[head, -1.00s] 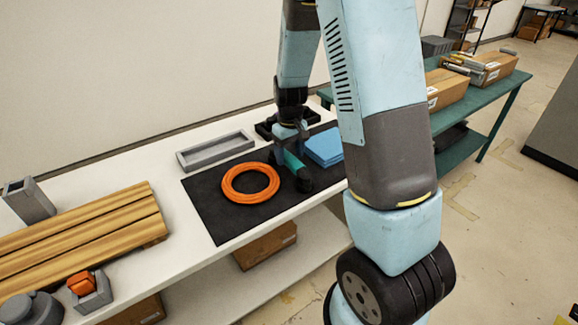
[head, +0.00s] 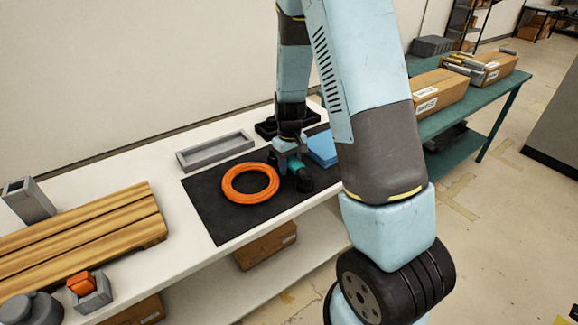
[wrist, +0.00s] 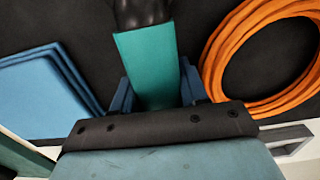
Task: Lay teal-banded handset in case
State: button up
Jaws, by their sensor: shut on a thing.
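The teal-banded handset shows its teal band (head: 294,163) and a black end (head: 304,184) in the head view, over the dark mat. My gripper (head: 284,160) is shut on it. In the wrist view the teal band (wrist: 150,65) runs between the two blue fingers of my gripper (wrist: 158,92), with the rounded black end (wrist: 140,12) at the top. The rest of the handset is hidden by my gripper. A black open tray (head: 266,130), possibly the case, stands at the back, partly behind my arm. I cannot tell whether the handset touches the mat.
An orange cable coil (head: 250,198) lies left of my gripper on the black mat (head: 215,215). A blue folded stack (head: 322,148) is to the right, partly behind my arm. A long grey tray (head: 215,150) stands behind the mat. Wooden slats (head: 80,240) lie at left.

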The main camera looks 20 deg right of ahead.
grip_shut()
